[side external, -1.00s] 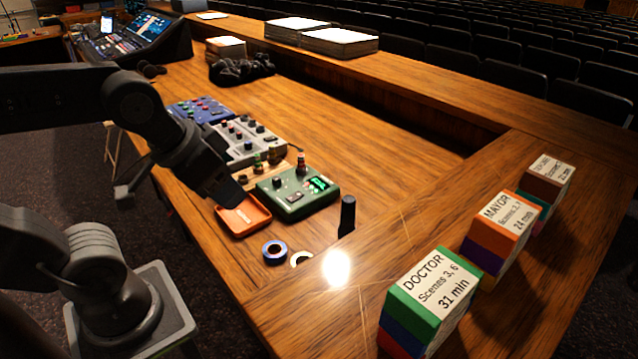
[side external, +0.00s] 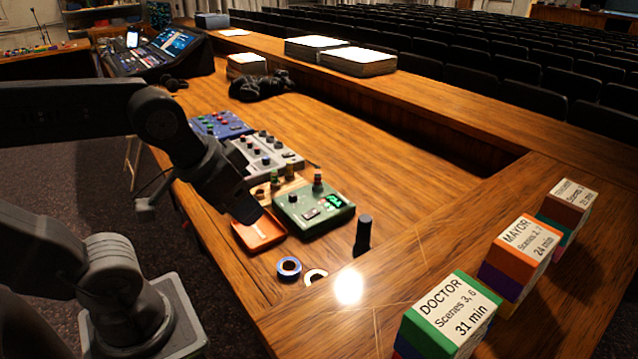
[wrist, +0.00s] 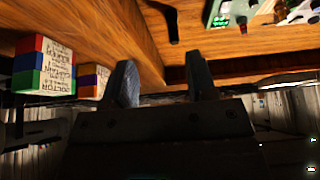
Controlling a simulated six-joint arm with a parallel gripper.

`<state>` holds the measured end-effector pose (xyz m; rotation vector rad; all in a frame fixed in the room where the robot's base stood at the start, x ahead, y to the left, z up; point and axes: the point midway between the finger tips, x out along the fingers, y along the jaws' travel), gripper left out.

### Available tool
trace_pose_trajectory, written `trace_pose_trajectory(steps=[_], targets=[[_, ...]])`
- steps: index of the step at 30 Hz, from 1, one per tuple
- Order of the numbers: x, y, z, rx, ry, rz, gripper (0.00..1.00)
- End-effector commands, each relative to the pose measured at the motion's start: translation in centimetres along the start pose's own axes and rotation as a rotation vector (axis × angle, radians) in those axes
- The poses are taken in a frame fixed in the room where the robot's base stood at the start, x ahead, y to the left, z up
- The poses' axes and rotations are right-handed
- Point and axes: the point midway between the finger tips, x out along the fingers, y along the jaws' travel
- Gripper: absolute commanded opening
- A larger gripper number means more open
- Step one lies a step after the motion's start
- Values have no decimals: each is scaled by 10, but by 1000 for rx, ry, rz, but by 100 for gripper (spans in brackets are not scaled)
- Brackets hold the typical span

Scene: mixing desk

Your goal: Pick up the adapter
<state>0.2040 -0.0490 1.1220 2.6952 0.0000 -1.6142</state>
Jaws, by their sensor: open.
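Several small upright connector-like pieces (side external: 289,173) stand on and beside a light wooden block (side external: 297,185) behind the green pedal. I cannot tell which of them, if any, is the adapter. My gripper (side external: 243,206) hangs above the near edge of the desk, over the orange tray (side external: 262,234), and partly covers the wooden block. In the wrist view my gripper (wrist: 163,82) is open, with nothing between its fingers. There the small pieces show only in part at the top right.
The green pedal (side external: 322,214), grey mixer (side external: 270,153) and blue box (side external: 221,124) stand in a row. A blue tape roll (side external: 289,268), white ring (side external: 316,277) and black upright cylinder (side external: 363,236) are nearer. Labelled block stacks (side external: 450,313) stand at right. The desk's middle is clear.

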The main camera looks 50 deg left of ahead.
Motion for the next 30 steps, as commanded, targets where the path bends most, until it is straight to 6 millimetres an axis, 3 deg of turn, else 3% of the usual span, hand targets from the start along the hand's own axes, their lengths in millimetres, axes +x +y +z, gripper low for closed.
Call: trace_pose_trajectory(steps=[13,17,23,30], targets=[[0,0,0,-1,0,0,53],[-1,-3,-13,-28,-13,-9,53],[4,-25,-77,-167,-74,-51,53],[38,-73,-163,-386,-158,-116,53]])
